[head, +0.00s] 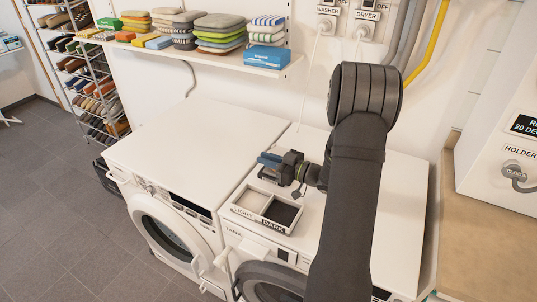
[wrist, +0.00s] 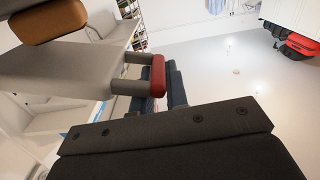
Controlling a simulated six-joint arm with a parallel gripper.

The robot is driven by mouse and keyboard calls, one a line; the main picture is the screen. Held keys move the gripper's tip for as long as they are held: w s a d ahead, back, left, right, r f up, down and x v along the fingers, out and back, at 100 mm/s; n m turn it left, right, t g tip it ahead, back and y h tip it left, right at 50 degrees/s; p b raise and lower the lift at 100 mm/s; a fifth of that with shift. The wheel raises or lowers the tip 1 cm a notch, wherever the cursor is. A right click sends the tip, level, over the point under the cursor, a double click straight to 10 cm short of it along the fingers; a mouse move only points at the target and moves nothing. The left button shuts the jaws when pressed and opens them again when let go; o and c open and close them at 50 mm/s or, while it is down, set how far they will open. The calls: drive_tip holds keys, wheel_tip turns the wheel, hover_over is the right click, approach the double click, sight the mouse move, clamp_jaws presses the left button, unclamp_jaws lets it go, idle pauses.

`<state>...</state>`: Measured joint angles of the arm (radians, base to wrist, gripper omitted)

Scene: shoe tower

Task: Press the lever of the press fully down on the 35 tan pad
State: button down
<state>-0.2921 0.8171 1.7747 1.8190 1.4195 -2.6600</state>
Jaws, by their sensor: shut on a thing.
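My gripper (head: 270,160) has blue fingers and is over the white machine top, just behind the light/dark tray. In the wrist view, a red bar (wrist: 158,76) on two grey posts sits between the dark blue fingers (wrist: 166,85), and the gripper is shut on it. I cannot tell whether this bar is the press's lever. A rounded tan-brown pad (wrist: 48,22) shows at the top left of the wrist view, apart from the fingers. In the head view I cannot make out the press; my arm covers part of the machine top.
A tray (head: 236,217) marked LIGHT and DARK stands at the machine's front edge. The left machine top (head: 190,135) is clear. A wall shelf (head: 235,64) with several stacked pads is behind. A holder unit (head: 510,130) stands at the right.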

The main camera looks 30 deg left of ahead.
drive_tip(key=shift+w+f, duration=0.15)
idle(0.3)
drive_tip(key=c, duration=1.4)
unclamp_jaws()
drive_tip(key=shift+c, duration=0.2)
drive_tip(key=d, duration=1.7)
drive_tip(key=shift+d, duration=0.25)
drive_tip(key=shift+c, duration=0.2)
